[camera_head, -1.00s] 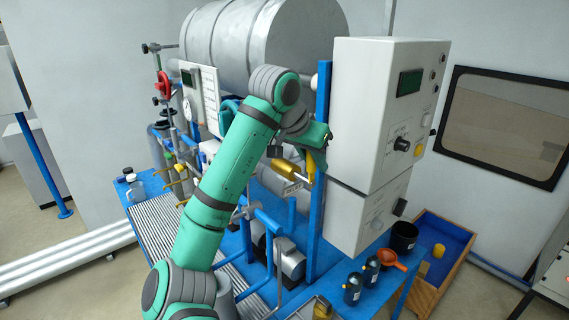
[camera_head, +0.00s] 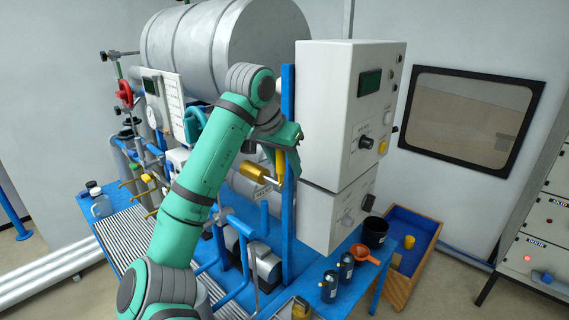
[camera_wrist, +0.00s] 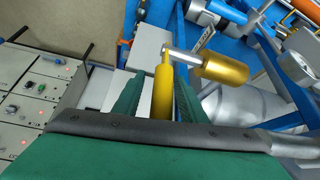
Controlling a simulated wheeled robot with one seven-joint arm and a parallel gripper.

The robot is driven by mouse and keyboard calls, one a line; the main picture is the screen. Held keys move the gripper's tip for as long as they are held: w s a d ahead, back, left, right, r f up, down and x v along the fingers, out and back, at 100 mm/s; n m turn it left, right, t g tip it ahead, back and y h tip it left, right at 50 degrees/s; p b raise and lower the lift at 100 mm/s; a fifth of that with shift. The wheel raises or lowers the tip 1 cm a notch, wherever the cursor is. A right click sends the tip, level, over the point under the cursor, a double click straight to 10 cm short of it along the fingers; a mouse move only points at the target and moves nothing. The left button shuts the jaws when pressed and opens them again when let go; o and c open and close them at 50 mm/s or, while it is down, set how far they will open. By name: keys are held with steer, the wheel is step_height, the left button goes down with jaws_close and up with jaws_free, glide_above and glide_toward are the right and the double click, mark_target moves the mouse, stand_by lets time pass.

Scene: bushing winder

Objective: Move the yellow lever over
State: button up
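The yellow lever (camera_head: 280,164) hangs below my gripper (camera_head: 284,148), beside a brass cylinder (camera_head: 254,172) on the blue rig. In the wrist view the yellow lever (camera_wrist: 162,96) stands between the two green fingers of my gripper (camera_wrist: 157,98). A narrow gap shows between the lever and the left finger. The right finger is very close to the lever, and I cannot tell whether it touches. The brass cylinder (camera_wrist: 224,69) joins the lever's far end through a short silver shaft. The lever's near end is hidden by my gripper.
A white control box (camera_head: 335,120) and a blue post (camera_head: 288,190) stand close to the right of the lever. A large grey drum (camera_head: 200,45) is behind. Black bottles (camera_head: 329,286) and an orange funnel (camera_head: 362,254) stand on the blue table at lower right.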

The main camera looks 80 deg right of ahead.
steer(key=shift+r, duration=0.1)
steer(key=v, duration=1)
steer(key=shift+a+r, duration=0.2)
steer(key=shift+r, duration=0.1)
steer(key=shift+w, duration=0.35)
steer(key=shift+s, duration=0.15)
